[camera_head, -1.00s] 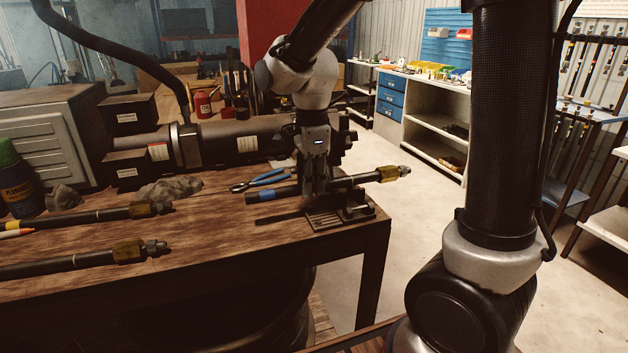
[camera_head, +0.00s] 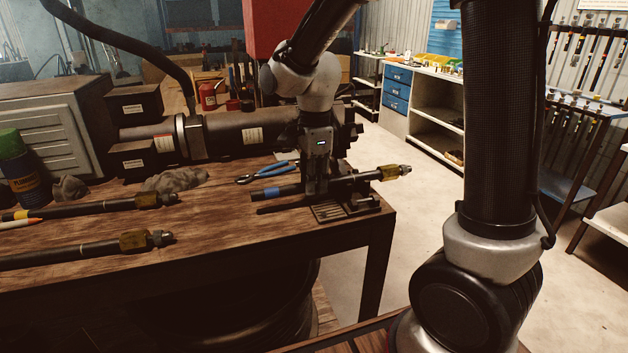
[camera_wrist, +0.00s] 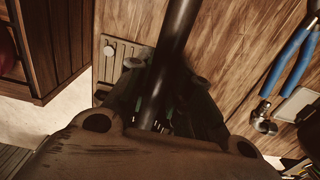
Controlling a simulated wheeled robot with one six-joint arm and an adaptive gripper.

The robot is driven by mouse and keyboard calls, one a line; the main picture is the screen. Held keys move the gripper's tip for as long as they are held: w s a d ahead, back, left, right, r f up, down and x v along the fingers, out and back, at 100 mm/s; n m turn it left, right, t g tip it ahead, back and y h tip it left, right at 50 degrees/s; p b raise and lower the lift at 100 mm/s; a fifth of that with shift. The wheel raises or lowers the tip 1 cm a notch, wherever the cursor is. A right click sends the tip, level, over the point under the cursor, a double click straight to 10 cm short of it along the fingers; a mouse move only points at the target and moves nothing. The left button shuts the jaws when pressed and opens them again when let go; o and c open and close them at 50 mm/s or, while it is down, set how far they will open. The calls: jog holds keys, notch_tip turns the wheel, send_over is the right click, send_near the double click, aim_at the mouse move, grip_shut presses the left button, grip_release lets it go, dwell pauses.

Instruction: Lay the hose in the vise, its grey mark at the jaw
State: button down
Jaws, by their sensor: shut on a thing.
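My gripper (camera_head: 318,190) is shut around the middle of a black hose (camera_head: 345,182), above the right front of the workbench. The hose lies roughly level, with a blue band (camera_head: 271,193) near its left end and a brass fitting (camera_head: 392,173) past the bench edge at right. The hose also shows between my fingers in the wrist view (camera_wrist: 172,50). The small dark vise (camera_head: 362,203) is right beside and below the hose. Whether the hose rests in its jaws I cannot tell. The grey mark is not clear; my fingers cover part of the hose.
Blue-handled pliers (camera_head: 270,172) lie just behind the hose on the workbench (camera_head: 215,218). A slotted plate (camera_head: 331,212) is at the front right. More fitted hoses (camera_head: 85,248) lie at left. Floor is open to the right.

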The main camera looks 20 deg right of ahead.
jog(key=shift+f, duration=0.15)
jog(key=c, duration=1.2)
grip_release()
notch_tip(320, 180, up, 12)
jog(key=s+d+n+t, duration=0.4)
jog(key=s+d+n, duration=1.1)
jog(key=s+n, duration=0.3)
jog(key=shift+s, duration=0.5)
